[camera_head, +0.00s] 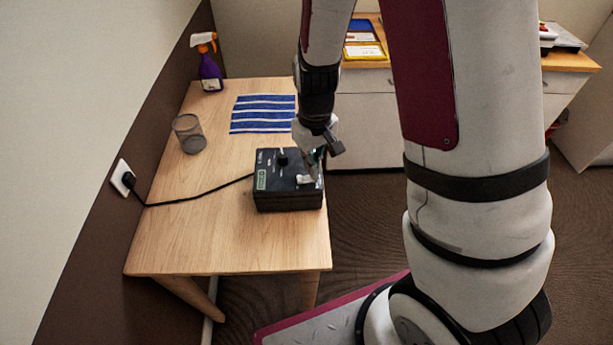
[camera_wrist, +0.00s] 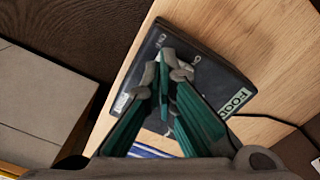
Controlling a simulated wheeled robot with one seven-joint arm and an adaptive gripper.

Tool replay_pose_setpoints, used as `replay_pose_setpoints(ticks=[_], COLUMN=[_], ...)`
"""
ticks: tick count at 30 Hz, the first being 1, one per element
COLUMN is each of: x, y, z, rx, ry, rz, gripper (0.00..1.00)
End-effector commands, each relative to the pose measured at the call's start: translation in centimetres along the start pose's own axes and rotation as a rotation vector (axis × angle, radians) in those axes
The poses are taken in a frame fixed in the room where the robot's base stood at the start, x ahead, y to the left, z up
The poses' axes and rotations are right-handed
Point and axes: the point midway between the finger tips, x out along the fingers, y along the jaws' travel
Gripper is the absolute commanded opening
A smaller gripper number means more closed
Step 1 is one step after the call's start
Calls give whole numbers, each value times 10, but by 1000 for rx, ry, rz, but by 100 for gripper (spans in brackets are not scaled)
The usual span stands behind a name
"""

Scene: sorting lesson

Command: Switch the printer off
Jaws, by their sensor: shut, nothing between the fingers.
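Nothing in view is clearly marked as a printer. My gripper (camera_head: 309,178) is shut and empty, pointing down at the right part of the box's top. In the wrist view my gripper (camera_wrist: 167,68) covers part of the top; I cannot tell whether it touches.
A black cable runs from the box to a wall socket (camera_head: 122,178). A mesh cup (camera_head: 188,134), a striped blue cloth (camera_head: 263,114) and a purple spray bottle (camera_head: 210,72) stand or lie farther back. The table's front left (camera_head: 190,240) is clear. Cabinets (camera_head: 370,130) stand behind.

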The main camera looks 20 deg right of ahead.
Motion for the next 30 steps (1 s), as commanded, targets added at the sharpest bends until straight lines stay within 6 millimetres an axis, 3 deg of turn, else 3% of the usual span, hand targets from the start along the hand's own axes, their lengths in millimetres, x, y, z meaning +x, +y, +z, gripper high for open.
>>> replay_pose_setpoints(ticks=[30], x=[16], y=[0], z=[0], rx=[0], ry=[0], rz=[0], gripper=[0])
